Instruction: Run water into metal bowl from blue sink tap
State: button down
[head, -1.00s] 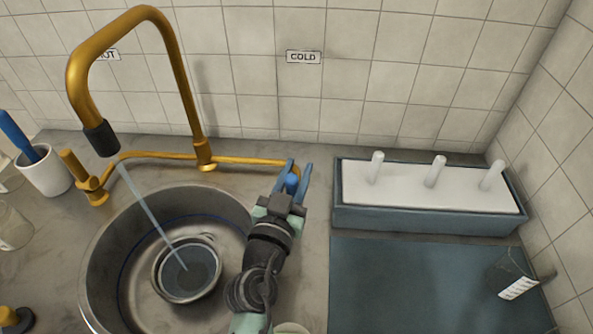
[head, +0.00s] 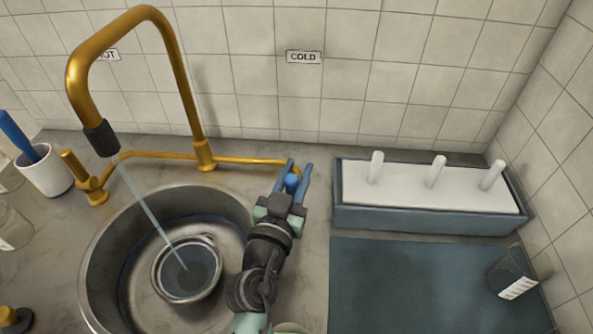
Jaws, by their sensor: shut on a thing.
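The metal bowl (head: 214,243) sits upright in the round steel sink (head: 98,258), towards its right side. A stream of water (head: 148,211) runs from the dark nozzle of the brass spout (head: 100,138) down into the bowl, and water shows inside it. The blue tap (head: 291,182) is at the right end of the brass pipe, below the COLD label (head: 304,57). My gripper (head: 293,176) is shut on the blue tap, with one blue finger on each side. The fingers and wrist partly hide the tap.
A brass tap (head: 85,180) stands left of the spout. A white cup with a blue-handled tool (head: 45,172) is at far left. A blue-grey tray with white pegs (head: 430,220) is right of my gripper, above a dark mat (head: 400,285) holding a glass beaker (head: 511,272).

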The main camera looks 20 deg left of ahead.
jog(key=shift+r, duration=0.1)
jog(key=shift+w+r+p, duration=0.1)
jog(key=shift+r+p, duration=0.05)
jog(key=shift+p, duration=0.55)
jog(key=p, duration=0.1)
jog(key=g+p, duration=0.1)
jog(key=shift+w+a+r+p, duration=0.15)
jog(key=shift+w+p, duration=0.1)
jog(key=shift+p, duration=0.15)
jog(key=shift+w+a+f+n+g+p, duration=0.15)
jog(key=shift+w+f+g+p, duration=0.3)
jog(key=shift+p, duration=0.85)
jog(key=shift+w+d+f+n+g+p, duration=0.15)
jog(key=shift+g+p, duration=0.5)
jog(key=shift+p, duration=0.6)
jog(key=shift+s+a, duration=0.1)
jog(key=c, duration=0.6)
grip_release()
